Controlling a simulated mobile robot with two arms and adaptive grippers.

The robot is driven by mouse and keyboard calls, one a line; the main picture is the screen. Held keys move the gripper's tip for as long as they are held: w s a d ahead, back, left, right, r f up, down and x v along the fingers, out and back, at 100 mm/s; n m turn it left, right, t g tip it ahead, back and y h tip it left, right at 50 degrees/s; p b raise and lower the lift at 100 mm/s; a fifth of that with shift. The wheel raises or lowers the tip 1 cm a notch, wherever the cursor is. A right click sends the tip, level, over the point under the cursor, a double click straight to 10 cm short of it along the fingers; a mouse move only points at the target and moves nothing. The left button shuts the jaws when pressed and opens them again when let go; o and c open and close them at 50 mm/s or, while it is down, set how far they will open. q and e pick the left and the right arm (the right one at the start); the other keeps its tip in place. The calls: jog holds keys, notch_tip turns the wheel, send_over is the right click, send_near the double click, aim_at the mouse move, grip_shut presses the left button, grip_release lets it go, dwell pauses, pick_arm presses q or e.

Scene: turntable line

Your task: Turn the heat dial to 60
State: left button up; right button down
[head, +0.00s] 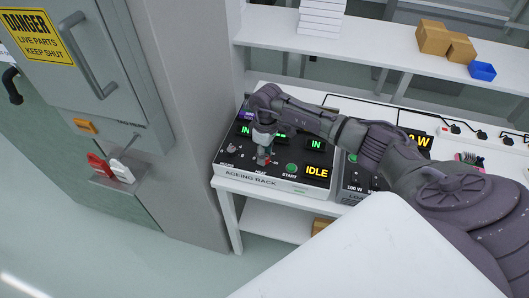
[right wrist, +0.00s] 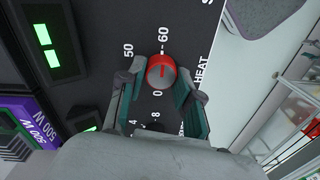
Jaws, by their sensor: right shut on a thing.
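The red heat dial (right wrist: 161,72) is on the black panel of the ageing rack (head: 262,182); in the head view the dial (head: 262,161) shows just under my gripper. In the right wrist view a short red line on its grey face lies along the direction of the 60 mark (right wrist: 164,36). The 50 mark (right wrist: 128,50) is to the left and a 0 is below the dial. My right gripper (right wrist: 162,88) is shut on the dial, one teal-padded finger on each side. My left gripper is not in view.
The rack also has an hours knob (head: 231,149), a green START button (head: 291,168), an IDLE display (head: 316,171) and lit IN displays. A second unit stands to its right. A grey cabinet with a danger sign (head: 37,39) is on the left; a shelf (head: 380,38) runs behind.

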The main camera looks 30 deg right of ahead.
aim_at(266, 154)
jog(key=shift+w+r, duration=0.1)
jog(key=shift+r, duration=0.05)
jog(key=c, duration=0.8)
grip_release()
jog(key=r, duration=1.1)
jog(key=shift+w+d+r, duration=0.1)
jog(key=shift+d+r, duration=0.25)
jog(key=shift+r, duration=0.05)
